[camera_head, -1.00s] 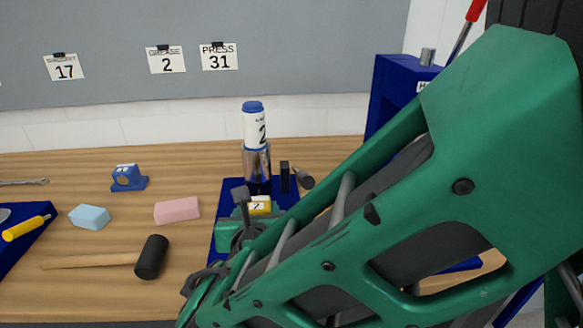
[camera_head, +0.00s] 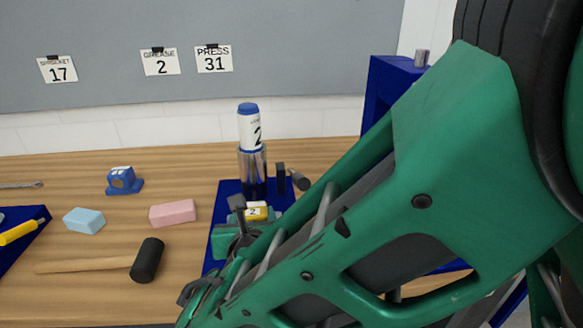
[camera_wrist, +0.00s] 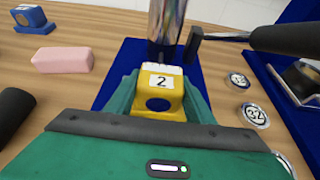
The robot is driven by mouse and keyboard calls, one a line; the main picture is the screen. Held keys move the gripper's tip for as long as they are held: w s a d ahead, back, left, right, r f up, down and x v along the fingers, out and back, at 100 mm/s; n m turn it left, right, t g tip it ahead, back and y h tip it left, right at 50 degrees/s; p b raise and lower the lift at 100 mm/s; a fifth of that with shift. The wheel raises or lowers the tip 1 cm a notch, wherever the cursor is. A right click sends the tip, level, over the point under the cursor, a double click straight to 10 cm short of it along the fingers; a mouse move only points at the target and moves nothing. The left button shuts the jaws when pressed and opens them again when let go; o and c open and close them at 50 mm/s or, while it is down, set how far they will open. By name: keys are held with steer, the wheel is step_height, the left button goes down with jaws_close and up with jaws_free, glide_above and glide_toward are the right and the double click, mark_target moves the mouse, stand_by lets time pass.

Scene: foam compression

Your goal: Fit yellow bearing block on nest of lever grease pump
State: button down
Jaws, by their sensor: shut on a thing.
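The yellow bearing block (camera_wrist: 160,107), marked 2 and with a round bore, is between my gripper's green fingers (camera_wrist: 158,95) in the wrist view. In the head view the block (camera_head: 257,213) shows partly behind my gripper (camera_head: 246,226). The lever grease pump stands just beyond: a blue base plate (camera_wrist: 122,62), a chrome cylinder (camera_wrist: 166,22), a white cartridge with a blue cap (camera_head: 249,124), and a dark lever (camera_wrist: 285,38). The block is over the plate, in front of the cylinder. The nest is hidden, and I cannot tell whether the block touches it.
A pink block (camera_head: 173,213), a light blue block (camera_head: 84,221), a blue bearing block (camera_head: 124,180) and a black mallet (camera_head: 147,260) lie left of the pump. Round tokens marked 32 (camera_wrist: 255,115) lie right of it. A blue press (camera_head: 388,85) stands at the right.

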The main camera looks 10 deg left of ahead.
steer(key=shift+f, duration=0.4)
steer(key=c, duration=0.8)
jaws_free()
steer(key=shift+o, duration=0.2)
steer(key=v, duration=1)
steer(key=shift+s+d, duration=0.15)
steer(key=shift+s, duration=0.2)
